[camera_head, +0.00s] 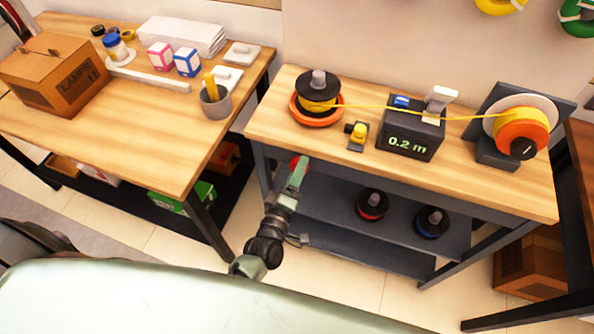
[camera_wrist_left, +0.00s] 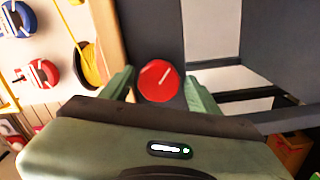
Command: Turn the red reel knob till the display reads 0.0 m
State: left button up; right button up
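The red reel knob (camera_head: 294,161) is on the front side of the workbench, below the tabletop edge, partly hidden by my left gripper (camera_head: 299,172). In the left wrist view the knob (camera_wrist_left: 158,81) is a round red disc with a white pointer line. My left gripper is open, with one green finger on each side of the knob; I cannot tell if they touch it. The display (camera_head: 408,145) on the dark counter box reads 0.2 m in green. A yellow cord (camera_head: 370,108) runs from the orange-based reel (camera_head: 318,107) through the counter to the spool (camera_head: 520,132) at right. My right gripper is not in view.
A yellow-topped device (camera_head: 357,133) stands between reel and counter. Two spare reels, red (camera_head: 372,205) and blue (camera_head: 432,222), sit on the lower shelf. A second table at left holds a cardboard box (camera_head: 58,75) and a grey cup (camera_head: 215,102).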

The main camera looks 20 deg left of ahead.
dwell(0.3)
pick_arm(q)
jog(key=s+b, duration=0.1)
jog(key=s, duration=0.6)
jog(key=shift+s+a, duration=0.15)
jog(key=shift+s, duration=0.25)
